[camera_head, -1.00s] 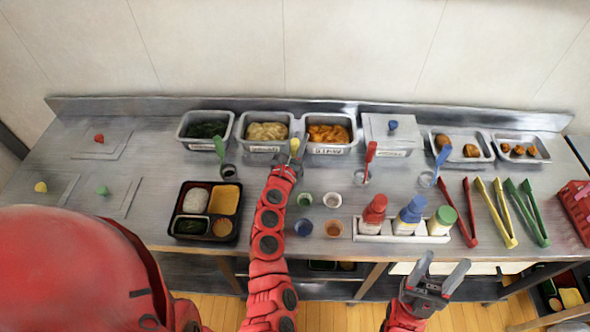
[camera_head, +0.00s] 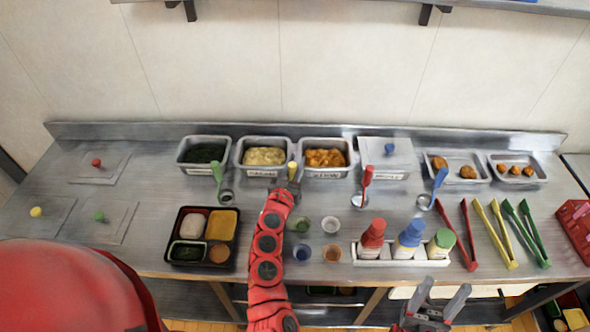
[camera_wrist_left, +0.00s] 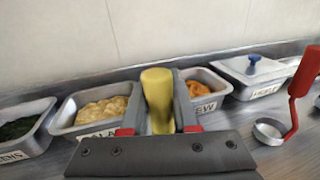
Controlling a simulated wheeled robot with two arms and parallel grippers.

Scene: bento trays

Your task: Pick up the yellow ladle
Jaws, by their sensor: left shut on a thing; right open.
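The yellow ladle (camera_head: 292,172) stands upright in front of the metal pans in the head view, with only its handle showing. My left gripper (camera_head: 288,184) is shut on that handle. In the left wrist view the yellow handle (camera_wrist_left: 158,98) sits between the two fingers of my left gripper (camera_wrist_left: 157,115). The ladle's bowl is hidden by the gripper and arm. My right gripper (camera_head: 441,304) is open and empty, low at the table's front edge.
Behind the ladle stand pans of greens (camera_head: 183,160), a pale yellow food (camera_head: 240,164) and an orange food (camera_head: 347,165). A green ladle (camera_head: 217,175) and a red ladle (camera_head: 366,182) stand to either side. Small cups, bottles (camera_head: 410,238) and a bento tray (camera_head: 175,230) are nearer.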

